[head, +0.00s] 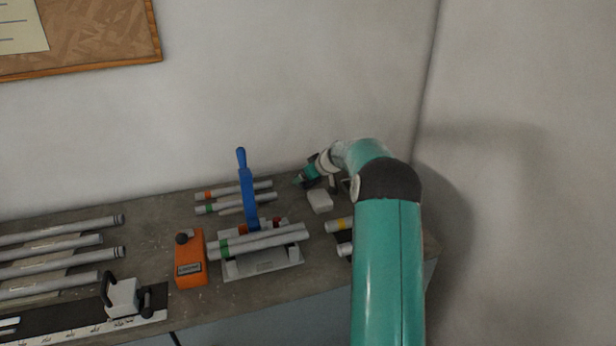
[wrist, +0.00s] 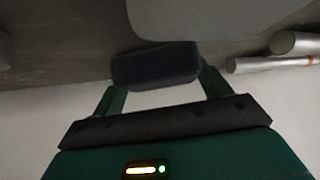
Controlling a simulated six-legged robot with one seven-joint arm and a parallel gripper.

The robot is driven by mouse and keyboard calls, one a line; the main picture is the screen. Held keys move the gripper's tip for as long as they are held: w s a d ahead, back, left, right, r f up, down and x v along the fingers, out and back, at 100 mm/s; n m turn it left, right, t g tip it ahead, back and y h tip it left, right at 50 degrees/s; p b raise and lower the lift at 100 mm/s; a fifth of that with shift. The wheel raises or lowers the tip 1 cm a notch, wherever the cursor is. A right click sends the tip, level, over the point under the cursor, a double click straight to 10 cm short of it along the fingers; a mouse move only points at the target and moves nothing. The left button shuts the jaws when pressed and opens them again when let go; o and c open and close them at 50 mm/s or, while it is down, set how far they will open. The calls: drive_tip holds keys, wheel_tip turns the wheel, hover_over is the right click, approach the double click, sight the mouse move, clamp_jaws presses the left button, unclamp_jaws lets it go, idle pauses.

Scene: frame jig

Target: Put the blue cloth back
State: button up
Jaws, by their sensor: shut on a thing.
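The blue cloth (wrist: 155,66) shows in the wrist view as a small, dark navy folded pad between the two green fingers of my gripper (wrist: 160,78). My gripper is shut on it, one finger at each side. The cloth is near the worktop surface; whether it touches the surface I cannot tell. In the head view my gripper end (head: 311,171) is low at the back right of the worktop, behind a small white block (head: 320,202). I cannot make out the cloth clearly there, as my wrist and arm cover much of that corner.
A clamp with an upright blue handle (head: 247,190) and grey tubes stands left of my gripper. An orange device (head: 190,258) is further left. Several tubes lie at the far left. Short tubes (head: 340,226) lie beside my arm. Walls close off the back and right.

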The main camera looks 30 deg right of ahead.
drive_tip(key=shift+f, duration=0.15)
drive_tip(key=o, duration=1)
drive_tip(key=shift+c, duration=0.2)
drive_tip(key=shift+r, duration=0.25)
drive_tip(key=v, duration=1.2)
